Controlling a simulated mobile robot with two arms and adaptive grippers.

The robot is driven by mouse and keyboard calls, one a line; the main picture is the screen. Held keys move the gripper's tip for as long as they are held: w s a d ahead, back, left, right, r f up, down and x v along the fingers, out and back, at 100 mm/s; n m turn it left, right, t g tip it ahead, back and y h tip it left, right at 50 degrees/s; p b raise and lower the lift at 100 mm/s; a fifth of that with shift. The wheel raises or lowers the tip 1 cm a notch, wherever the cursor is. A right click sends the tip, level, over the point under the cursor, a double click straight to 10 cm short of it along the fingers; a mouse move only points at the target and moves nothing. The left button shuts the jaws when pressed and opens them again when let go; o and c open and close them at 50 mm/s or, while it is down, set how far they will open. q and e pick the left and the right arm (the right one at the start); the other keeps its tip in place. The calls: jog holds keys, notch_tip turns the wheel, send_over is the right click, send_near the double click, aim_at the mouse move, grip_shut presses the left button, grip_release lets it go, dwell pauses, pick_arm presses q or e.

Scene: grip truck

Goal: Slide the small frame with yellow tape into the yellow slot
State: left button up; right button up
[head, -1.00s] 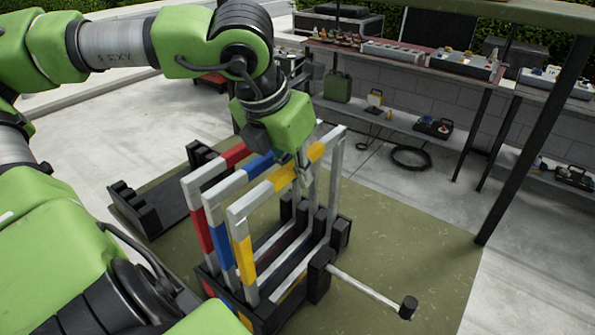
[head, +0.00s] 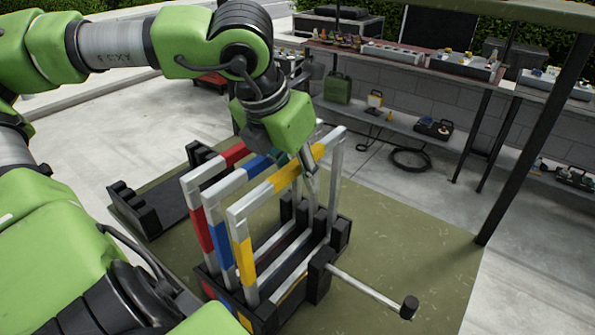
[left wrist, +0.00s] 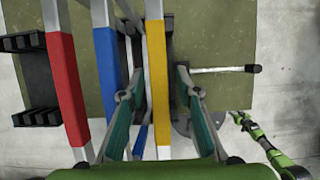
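The small frame with yellow tape (head: 242,250) stands upright in the front row of the black slotted rack (head: 318,285), nearest its handle side. Its near leg comes down by a yellow mark (head: 246,322) on the rack's end; the leg's foot is hard to see. My left gripper (head: 309,172) is over the frame's taped top bar. In the left wrist view its two fingers (left wrist: 162,120) are spread either side of the yellow bar, with gaps. My right gripper (left wrist: 238,118) seems to show small at the right of that view; its fingers are unclear.
Frames with blue tape (head: 221,240) and red tape (head: 200,220) stand close beside the yellow one. A rod handle (head: 370,287) sticks out right from the rack. An empty black rack (head: 140,208) lies left. A workbench (head: 400,60) stands behind.

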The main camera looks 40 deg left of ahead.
pick_arm(q)
jog(key=v, duration=1.2)
